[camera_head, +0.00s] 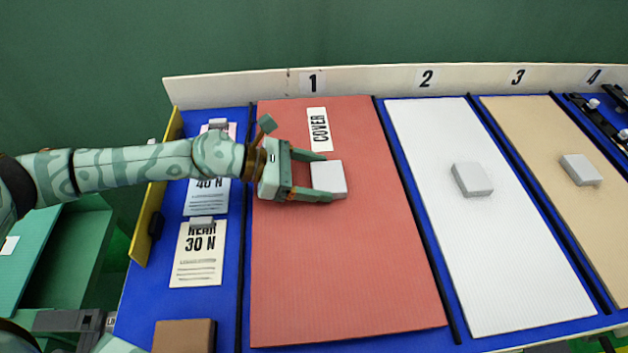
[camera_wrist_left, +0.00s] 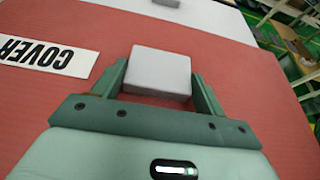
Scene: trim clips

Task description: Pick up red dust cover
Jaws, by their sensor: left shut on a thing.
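The red dust cover (camera_head: 340,270) is a long, ribbed red panel in the lane marked 1, with a white "COVER" label (camera_head: 318,129) near its far end. A pale grey block (camera_head: 329,178) on its upper part looks like its handle. My left gripper (camera_head: 322,176) is shut on this grey block, one finger on each side. The left wrist view shows the block (camera_wrist_left: 160,72) between the fingers, with the red surface (camera_wrist_left: 235,70) around it. The cover appears to lie flat; I cannot tell any lift. My right gripper is not in view.
A white panel (camera_head: 500,240) and a tan panel (camera_head: 555,150), each with a grey block, lie to the right, separated by dark strips. Paper cards, one reading "30 N" (camera_head: 197,262), and a brown block (camera_head: 184,336) are at left. A low numbered back wall (camera_head: 370,80) runs behind.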

